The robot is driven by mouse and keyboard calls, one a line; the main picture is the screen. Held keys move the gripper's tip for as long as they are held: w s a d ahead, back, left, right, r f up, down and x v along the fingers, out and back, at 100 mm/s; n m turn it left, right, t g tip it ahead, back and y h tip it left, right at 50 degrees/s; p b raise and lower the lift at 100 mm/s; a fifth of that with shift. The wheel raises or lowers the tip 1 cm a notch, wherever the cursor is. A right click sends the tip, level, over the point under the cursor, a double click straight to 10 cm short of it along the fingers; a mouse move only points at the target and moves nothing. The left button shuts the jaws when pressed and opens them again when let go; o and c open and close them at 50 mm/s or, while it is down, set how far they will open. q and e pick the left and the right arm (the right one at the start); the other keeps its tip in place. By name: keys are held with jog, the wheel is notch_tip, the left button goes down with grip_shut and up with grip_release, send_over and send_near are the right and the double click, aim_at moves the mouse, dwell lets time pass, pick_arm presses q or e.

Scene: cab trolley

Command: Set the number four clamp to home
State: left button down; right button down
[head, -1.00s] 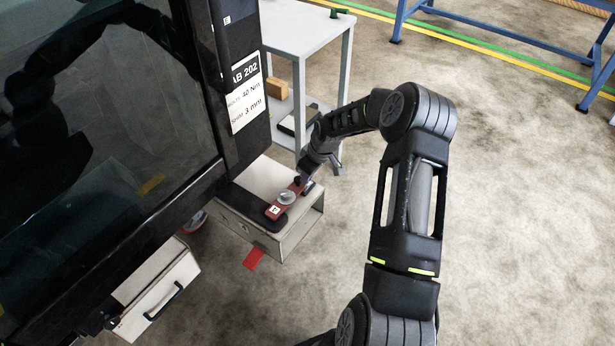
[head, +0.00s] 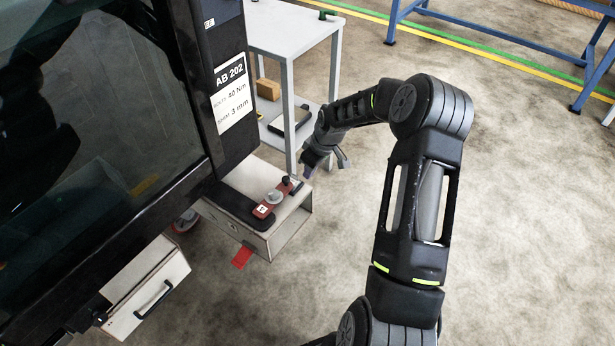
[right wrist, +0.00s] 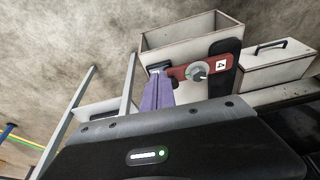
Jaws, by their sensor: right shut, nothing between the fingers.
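In the right wrist view the label (right wrist: 221,65) reads 4, and the red lever (right wrist: 181,72) points toward my fingers. My left gripper is not in view.
The pale box (head: 293,228) carries the clamp, with a red tab (head: 242,257) below. A grey trolley table (head: 290,32) stands behind. A sign (head: 230,92) reads AB 202, 40 Nm, 3 mm. A handled box (head: 148,290) is at lower left.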

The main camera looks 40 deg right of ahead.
jog(key=v, duration=0.5)
jog(key=shift+s+d+r, duration=0.1)
jog(key=shift+d+r, duration=0.2)
jog(key=s+a+f+m+t+y+p, duration=0.1)
jog(key=s+a+f+m+p, duration=0.2)
jog(key=a, duration=0.8)
jog(key=s+a+f+m+y+p, duration=0.15)
jog(key=a+f+m, duration=0.35)
jog(key=a, duration=0.5)
jog(key=s+a+n+g+p, duration=0.3)
jog(key=s+a+p, duration=0.4)
jog(key=s+a, duration=1.1)
jog(key=shift+s+r+g+y, duration=0.4)
jog(key=shift+s+r+y, duration=0.1)
jog(key=shift+s, duration=0.7)
